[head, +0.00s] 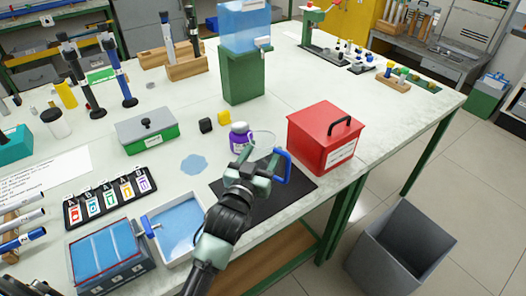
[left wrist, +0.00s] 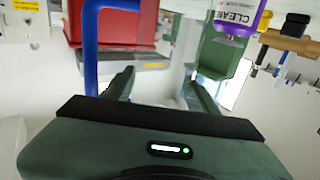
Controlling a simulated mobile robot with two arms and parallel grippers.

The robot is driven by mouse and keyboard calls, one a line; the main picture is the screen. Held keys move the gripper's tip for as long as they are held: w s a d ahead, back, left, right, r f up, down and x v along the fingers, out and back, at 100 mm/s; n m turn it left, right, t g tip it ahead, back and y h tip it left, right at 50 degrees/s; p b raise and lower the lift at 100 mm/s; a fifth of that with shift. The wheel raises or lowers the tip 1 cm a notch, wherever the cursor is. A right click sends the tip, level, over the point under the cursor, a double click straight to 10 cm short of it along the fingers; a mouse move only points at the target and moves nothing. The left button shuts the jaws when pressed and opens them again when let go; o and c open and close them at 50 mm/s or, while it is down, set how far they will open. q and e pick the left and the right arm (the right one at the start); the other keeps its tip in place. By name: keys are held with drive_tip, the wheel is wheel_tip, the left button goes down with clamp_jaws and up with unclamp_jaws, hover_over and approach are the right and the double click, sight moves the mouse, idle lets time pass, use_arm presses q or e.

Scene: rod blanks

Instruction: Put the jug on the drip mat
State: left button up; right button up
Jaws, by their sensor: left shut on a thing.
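The jug is clear with a blue handle (head: 287,168). My left gripper (head: 256,165) is shut on the clear body, with the handle on its right in the head view. In the left wrist view the jug's blue handle (left wrist: 90,50) stands left of the fingers (left wrist: 160,88), and the see-through body between them is hard to make out. The drip mat is the dark flat mat (head: 302,186) on the bench, partly hidden by my left arm. The jug overlaps the mat in the head view; whether it touches it I cannot tell. My right gripper is not in view.
A red box (head: 318,145) stands right beside the mat. A purple cleaner bottle (head: 239,138) stands just behind the jug. A white tray with blue liquid (head: 178,226) lies to the left. A blue puddle (head: 194,164) lies on the bench. A grey bin (head: 400,245) stands on the floor.

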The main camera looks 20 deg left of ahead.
use_arm(q)
drive_tip(key=o, duration=1.6)
drive_tip(key=shift+f, duration=0.1)
drive_tip(key=shift+o, duration=0.2)
drive_tip(key=shift+r, duration=0.2)
drive_tip(key=s+b, duration=0.1)
drive_tip(key=s, duration=1.1)
drive_tip(key=shift+a, duration=0.3)
